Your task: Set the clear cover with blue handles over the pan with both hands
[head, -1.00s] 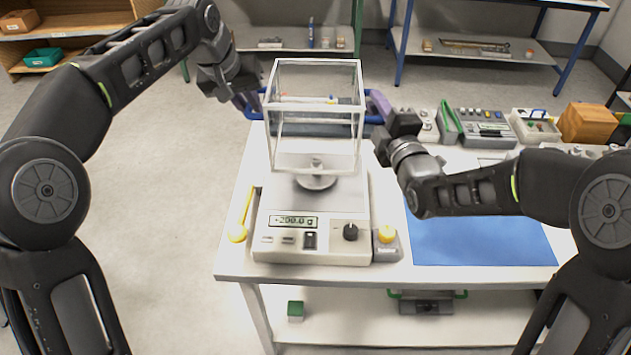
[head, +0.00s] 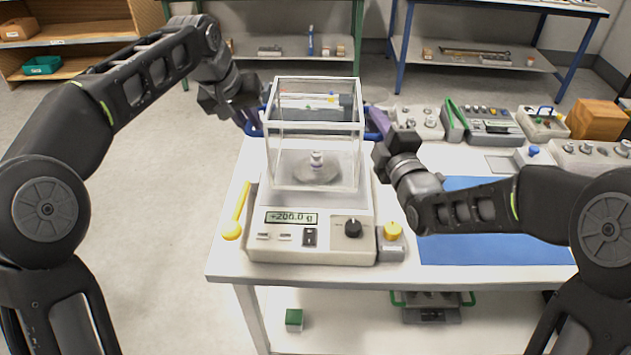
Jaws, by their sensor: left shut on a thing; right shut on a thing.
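The clear cover (head: 315,128), an open-framed box with white edges and blue handles, is level over the scale (head: 312,245). The pan (head: 318,172), with a small metal weight (head: 316,158) on it, shows through its walls. The cover's front lower edge appears in front of the pan, near the scale's top; I cannot tell whether it touches. My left gripper (head: 250,118) is shut on the left blue handle, and my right gripper (head: 378,122) is shut on the right one. The fingers partly hide both handles. The display (head: 291,218) reads +200.0 g.
A yellow-ended tool (head: 236,212) lies left of the scale. A yellow-knobbed block (head: 392,240) stands at its right. A blue mat (head: 490,245) lies under my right arm. Trays of weights and a wooden box (head: 597,120) line the table's right back.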

